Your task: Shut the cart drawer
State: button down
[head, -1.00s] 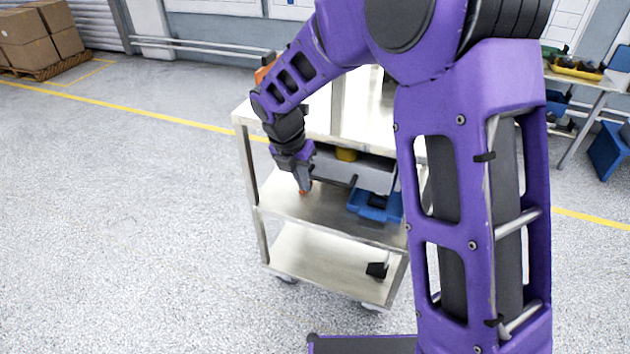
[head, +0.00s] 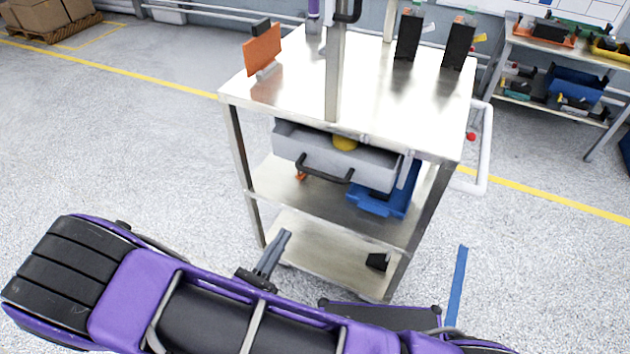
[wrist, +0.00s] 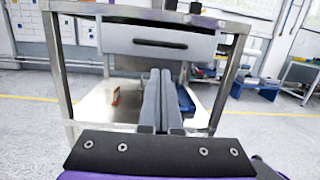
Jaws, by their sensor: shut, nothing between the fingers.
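The cart drawer (head: 338,159) is a grey tray under the cart's top, with a black bar handle (head: 324,174) on its front. It stands partly open in the head view, and a yellow thing (head: 345,142) shows inside it. The cart (head: 400,115) is bare metal with shelves. In the wrist view the drawer front (wrist: 160,42) is straight ahead and its handle (wrist: 160,43) is above my fingertips. My gripper (head: 286,236) is shut and empty, in front of the cart and below the drawer, apart from the handle. Its fingers also show in the wrist view (wrist: 160,75).
A blue bin (head: 385,198) sits on the cart's middle shelf. An orange panel (head: 263,50) and dark holders stand on the top. A workbench (head: 560,60) is at the back right. The floor left of the cart is clear.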

aim_at(316, 175)
jog(key=x, duration=1.3)
jog(key=shift+w+r+p, duration=0.2)
jog(key=shift+w+p, duration=0.2)
jog(key=shift+a, duration=0.1)
jog(key=x, duration=0.4)
jog(key=shift+w+f, duration=0.15)
jog(key=shift+f, duration=0.2)
jog(key=shift+w+r, duration=0.1)
jog(key=shift+w, duration=0.15)
